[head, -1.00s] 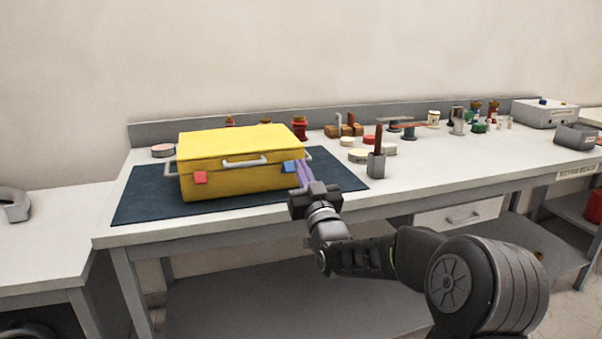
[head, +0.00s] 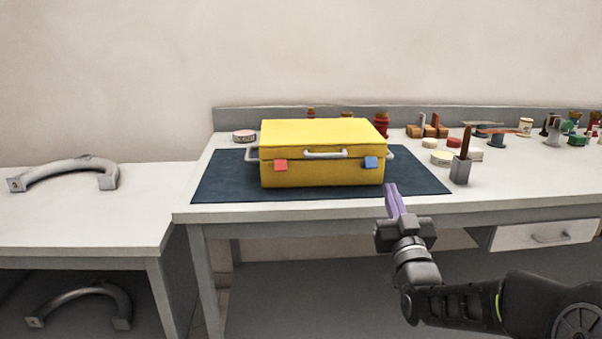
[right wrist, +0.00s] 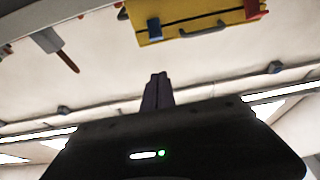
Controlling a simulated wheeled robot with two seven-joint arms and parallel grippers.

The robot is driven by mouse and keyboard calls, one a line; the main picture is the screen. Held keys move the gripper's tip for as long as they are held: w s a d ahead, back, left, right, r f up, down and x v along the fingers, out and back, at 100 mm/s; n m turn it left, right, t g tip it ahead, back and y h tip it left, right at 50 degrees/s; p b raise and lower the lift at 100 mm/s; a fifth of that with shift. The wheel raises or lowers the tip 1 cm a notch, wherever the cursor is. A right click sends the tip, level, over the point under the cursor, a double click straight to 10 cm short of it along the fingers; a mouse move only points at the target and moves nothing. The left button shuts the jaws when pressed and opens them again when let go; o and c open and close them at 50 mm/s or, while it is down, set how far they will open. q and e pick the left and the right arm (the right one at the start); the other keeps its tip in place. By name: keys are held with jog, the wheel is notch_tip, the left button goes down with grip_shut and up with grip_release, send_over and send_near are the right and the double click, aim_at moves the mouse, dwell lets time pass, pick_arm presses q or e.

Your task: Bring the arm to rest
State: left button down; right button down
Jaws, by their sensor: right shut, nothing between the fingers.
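My right gripper (head: 393,200) has purple fingers and is shut and empty. In the head view it is in front of the bench edge, apart from the yellow case and to the lower right of it. Its fingers also show in the right wrist view (right wrist: 157,92), shut together. The yellow case (head: 322,160) sits closed on the dark blue mat (head: 225,188), with a red latch, a blue latch and a pale handle on its front. The case also shows in the right wrist view (right wrist: 185,18). My left gripper is not in view.
The bench (head: 290,209) holds a grey holder with a brown-handled tool (head: 461,170), round tins (head: 442,158) and several small items to the right. A lower table (head: 90,225) at left bears a grey curved handle-like part (head: 75,166). A drawer (head: 545,235) is under the bench.

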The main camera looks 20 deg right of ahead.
notch_tip(320, 180, down, 14)
jog(key=w+a+f+m+g+y, duration=0.1)
jog(key=w+a+g+y, duration=0.1)
jog(key=g, duration=0.3)
jog(key=s+a+f+g+y, duration=0.25)
jog(key=a+f, duration=0.45)
jog(key=f, duration=0.4)
jog(key=s+a+f+g+y, duration=0.2)
jog(key=a+f+g, duration=0.2)
jog(key=a+f, duration=0.55)
jog(key=s+a+f+n+g+y, duration=0.15)
jog(key=s+a+f+g, duration=0.25)
jog(key=s+a+f, duration=0.7)
jog(key=s+a+f+n+g+y, duration=0.1)
jog(key=s+a+f+g+y, duration=0.3)
jog(key=s+a+f, duration=0.7)
notch_tip(320, 180, up, 16)
jog(key=s+d+p, duration=0.2)
jog(key=p, duration=1.3)
jog(key=shift+s+d+r+g+h, duration=0.15)
jog(key=shift+s+r+g+h, duration=0.05)
jog(key=shift+s+g+h, duration=0.15)
